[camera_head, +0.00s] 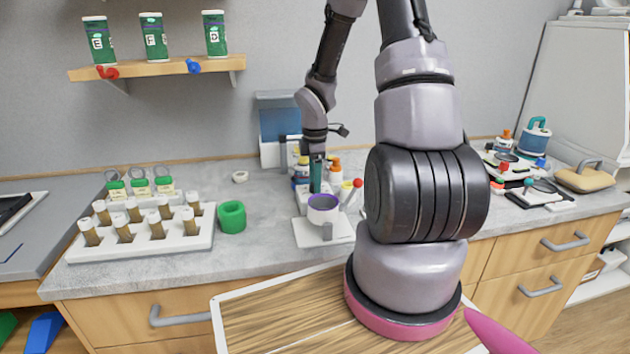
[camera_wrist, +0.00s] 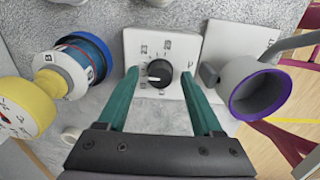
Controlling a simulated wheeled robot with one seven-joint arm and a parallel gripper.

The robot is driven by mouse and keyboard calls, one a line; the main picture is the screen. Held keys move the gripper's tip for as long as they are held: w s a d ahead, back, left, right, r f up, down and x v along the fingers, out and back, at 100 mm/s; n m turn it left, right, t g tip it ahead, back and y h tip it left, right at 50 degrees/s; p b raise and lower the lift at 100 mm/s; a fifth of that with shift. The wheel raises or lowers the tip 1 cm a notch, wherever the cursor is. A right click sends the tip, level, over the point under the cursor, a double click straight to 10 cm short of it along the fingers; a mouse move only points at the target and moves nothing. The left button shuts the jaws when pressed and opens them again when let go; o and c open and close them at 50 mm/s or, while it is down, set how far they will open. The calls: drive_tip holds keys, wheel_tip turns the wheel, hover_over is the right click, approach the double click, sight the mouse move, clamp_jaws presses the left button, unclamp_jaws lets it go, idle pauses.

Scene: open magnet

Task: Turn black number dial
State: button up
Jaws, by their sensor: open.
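The black number dial (camera_wrist: 159,74) sits on a white panel (camera_wrist: 180,45) with small dark markings around it, in the wrist view. A light mark shows on the dial's face. My gripper (camera_wrist: 160,84) is open, with one green finger on each side of the dial; I cannot tell whether either finger touches it. In the head view my gripper (camera_head: 316,172) points down behind a purple-rimmed cup, and the dial is hidden there.
The purple-rimmed grey cup (camera_wrist: 258,90) stands close to the right finger; it also shows in the head view (camera_head: 323,203). A blue-and-white bottle (camera_wrist: 82,62) and a yellow-capped item (camera_wrist: 22,105) lie left. A vial rack (camera_head: 140,240) and green ring (camera_head: 232,217) are further left.

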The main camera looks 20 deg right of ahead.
clamp_jaws()
drive_tip(key=shift+m, duration=0.3)
drive_tip(key=m, duration=0.4)
drive_tip(key=shift+m, duration=0.3)
drive_tip(key=m, duration=1.4)
drive_tip(key=shift+m, duration=0.6)
